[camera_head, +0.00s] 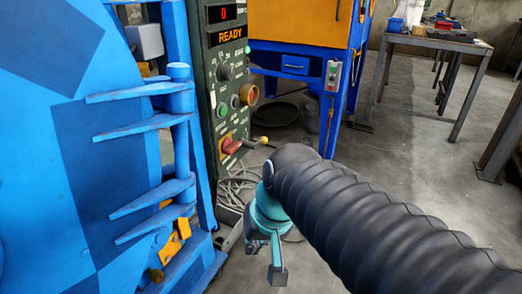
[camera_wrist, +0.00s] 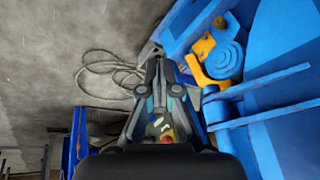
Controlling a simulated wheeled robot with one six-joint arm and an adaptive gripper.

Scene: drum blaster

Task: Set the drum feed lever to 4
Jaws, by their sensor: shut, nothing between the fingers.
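The dark green control panel (camera_head: 228,85) stands upright left of centre, with a red display reading 0 above one reading READY. Low on it a lever with a yellow-orange knob (camera_head: 262,140) sticks out beside a red handle (camera_head: 231,146). I cannot read the lever's scale or its set number. My gripper (camera_head: 277,272) hangs below and in front of the panel, apart from the lever. In the wrist view its fingers (camera_wrist: 160,68) are together and empty. Small red and yellow parts (camera_wrist: 162,127) show between its links; I cannot tell whether they are the lever.
The blue drum machine door (camera_head: 70,150) with its hinge arms fills the left, close to the panel. Cables (camera_head: 235,190) lie on the floor beneath. A blue and orange cabinet (camera_head: 300,60) and a metal table (camera_head: 435,45) stand behind.

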